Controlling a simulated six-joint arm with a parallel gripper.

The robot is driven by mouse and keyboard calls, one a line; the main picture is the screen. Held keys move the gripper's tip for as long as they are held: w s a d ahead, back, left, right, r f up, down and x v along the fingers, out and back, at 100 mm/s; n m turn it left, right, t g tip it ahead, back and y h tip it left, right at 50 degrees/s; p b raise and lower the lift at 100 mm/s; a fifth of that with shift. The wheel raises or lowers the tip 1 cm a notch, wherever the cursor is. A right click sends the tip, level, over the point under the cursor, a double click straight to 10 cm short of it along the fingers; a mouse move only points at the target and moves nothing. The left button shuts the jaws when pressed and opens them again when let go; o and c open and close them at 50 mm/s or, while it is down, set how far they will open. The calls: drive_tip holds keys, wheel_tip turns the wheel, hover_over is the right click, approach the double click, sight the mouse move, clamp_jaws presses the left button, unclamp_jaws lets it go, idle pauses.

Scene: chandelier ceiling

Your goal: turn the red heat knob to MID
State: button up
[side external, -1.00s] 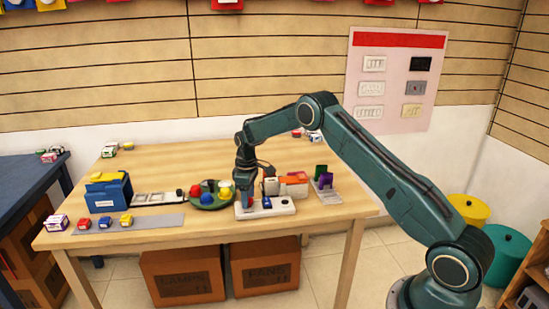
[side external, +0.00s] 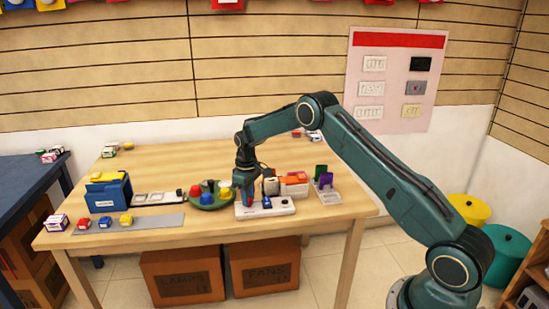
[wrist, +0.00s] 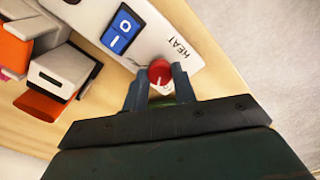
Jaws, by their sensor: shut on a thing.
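The red heat knob (wrist: 160,73) sits on a white panel (wrist: 143,30), beside printed HEAT lettering, in the wrist view. A pale mark shows on the knob's face. My gripper (wrist: 157,84) has its two fingers on either side of the knob and is shut on it. A blue rocker switch (wrist: 122,29) is on the same panel. In the side external view, the white panel (side external: 283,208) lies near the table's front edge, with my gripper (side external: 246,203) down at its left end. The knob is mostly hidden there. No MID lettering is readable.
A green round tray (side external: 208,206) with colored pieces stands just left of the panel. White and orange blocks (side external: 294,180) stand close behind it. A blue box (side external: 108,195) is at the table's left. The table's back middle is clear.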

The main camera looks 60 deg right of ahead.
drive_tip(key=m, duration=0.6)
drive_tip(key=shift+m, duration=0.4)
drive_tip(key=o, duration=1)
drive_tip(key=shift+r, duration=0.1)
wheel_tip(320, 180, up, 14)
idle(0.5)
